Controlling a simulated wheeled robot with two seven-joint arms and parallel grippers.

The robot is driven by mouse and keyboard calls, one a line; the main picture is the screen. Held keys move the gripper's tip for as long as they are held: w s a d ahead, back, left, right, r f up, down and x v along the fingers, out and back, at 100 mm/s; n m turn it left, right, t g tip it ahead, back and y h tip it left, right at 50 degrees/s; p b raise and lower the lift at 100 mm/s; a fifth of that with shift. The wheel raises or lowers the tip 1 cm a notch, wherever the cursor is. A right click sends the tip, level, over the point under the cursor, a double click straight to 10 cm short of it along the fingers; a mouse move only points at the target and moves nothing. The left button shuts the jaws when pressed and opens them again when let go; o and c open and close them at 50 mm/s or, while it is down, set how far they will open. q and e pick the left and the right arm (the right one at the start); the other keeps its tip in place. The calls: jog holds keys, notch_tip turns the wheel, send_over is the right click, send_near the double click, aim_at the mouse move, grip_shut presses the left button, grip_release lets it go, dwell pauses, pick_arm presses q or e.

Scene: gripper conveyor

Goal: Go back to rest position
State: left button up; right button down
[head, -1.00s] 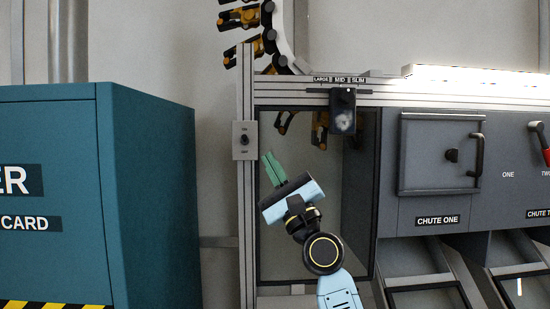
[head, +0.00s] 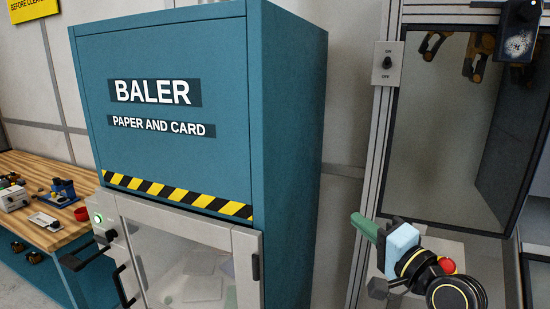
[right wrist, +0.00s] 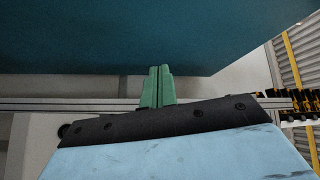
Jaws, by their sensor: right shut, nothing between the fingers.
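My right gripper (head: 366,226) shows in the head view at the lower right, in front of the gap between the teal baler and the conveyor frame. Its green fingers point left. In the right wrist view its fingers (right wrist: 157,86) lie side by side, shut, with nothing between them. A dark teal surface fills the upper part of that view beyond the fingertips. My left gripper is not in view.
The teal baler (head: 180,65) stands at the centre left, with a clear-panelled door (head: 245,258) below. A wooden workbench (head: 60,175) with tools is at far left. The conveyor frame (head: 385,120), with an on/off switch (head: 386,62), stands at right.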

jog(key=s+f+n+g+h, duration=0.35)
jog(key=s+f, duration=0.55)
jog(key=f, duration=0.3)
jog(key=s+f+n+g+h, duration=0.2)
jog(key=s+f+n+g, duration=0.25)
jog(key=s+f, duration=0.6)
jog(key=s+d+f+n+g+h, duration=0.1)
jog(key=s+d+f+g+h, duration=0.15)
jog(key=s, duration=0.35)
jog(key=s+d+f+n+g+h, duration=0.1)
jog(key=s+d+f+n+g, duration=0.2)
jog(key=s, duration=0.4)
notch_tip(320, 180, down, 34)
jog(key=s+a+m+g+b, duration=0.1)
jog(key=s+b, duration=0.1)
jog(key=b, duration=0.6)
jog(key=s+d+f+b, duration=0.1)
jog(key=s+f+b, duration=0.2)
jog(key=s+f, duration=0.4)
jog(key=s+d+f+g+b, duration=0.1)
jog(key=s+f+b, duration=0.2)
jog(key=s+f, duration=0.5)
notch_tip(320, 180, down, 5)
jog(key=shift+s+d+r, duration=0.1)
jog(key=shift+s+d, duration=0.1)
jog(key=shift+d, duration=0.2)
jog(key=shift+s, duration=0.15)
